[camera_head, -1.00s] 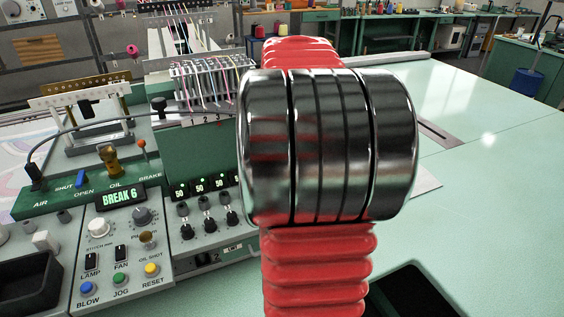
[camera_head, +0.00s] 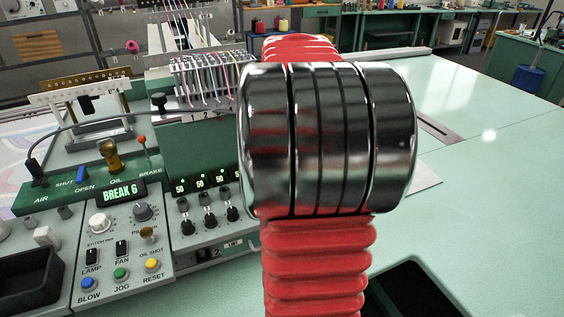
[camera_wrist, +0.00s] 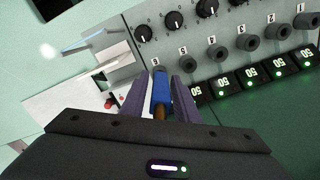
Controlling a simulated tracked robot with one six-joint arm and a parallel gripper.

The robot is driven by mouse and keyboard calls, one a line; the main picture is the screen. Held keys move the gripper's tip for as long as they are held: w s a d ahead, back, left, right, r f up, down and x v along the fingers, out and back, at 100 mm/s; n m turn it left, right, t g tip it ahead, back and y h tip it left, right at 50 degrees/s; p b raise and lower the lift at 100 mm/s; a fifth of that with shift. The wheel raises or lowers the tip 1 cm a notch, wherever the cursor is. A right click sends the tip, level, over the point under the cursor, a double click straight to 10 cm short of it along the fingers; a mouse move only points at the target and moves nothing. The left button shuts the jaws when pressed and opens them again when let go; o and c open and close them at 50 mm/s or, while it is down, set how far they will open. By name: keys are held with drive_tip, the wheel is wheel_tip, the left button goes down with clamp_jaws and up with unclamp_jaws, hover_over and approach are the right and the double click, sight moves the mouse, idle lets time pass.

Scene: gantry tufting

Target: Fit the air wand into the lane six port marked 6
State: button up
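In the wrist view my gripper (camera_wrist: 162,94) has its two dark purple fingers shut on the air wand (camera_wrist: 161,86), a blue piece with a brown part towards the palm. The wand's far end lies just under the white label 6 (camera_wrist: 154,62) on the grey panel. The lane six port is hidden behind the wand, so I cannot tell whether the tip is in it or in front of it. The lane five port (camera_wrist: 187,64) is a dark round socket just right of the wand. In the head view my arm hides gripper and wand.
Lane displays reading 50 (camera_wrist: 222,87) line the panel beside the ports, and dark knobs (camera_wrist: 175,20) stand on its other side. A console showing BREAK 6 (camera_head: 121,194) is at left. White and grey pieces (camera_wrist: 80,95) lie left of the panel. The pale green table (camera_head: 480,200) is mostly clear.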

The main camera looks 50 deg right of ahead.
drive_tip(key=shift+o, duration=1.2)
wheel_tip(320, 180, up, 14)
drive_tip(key=shift+f, duration=0.15)
idle(0.5)
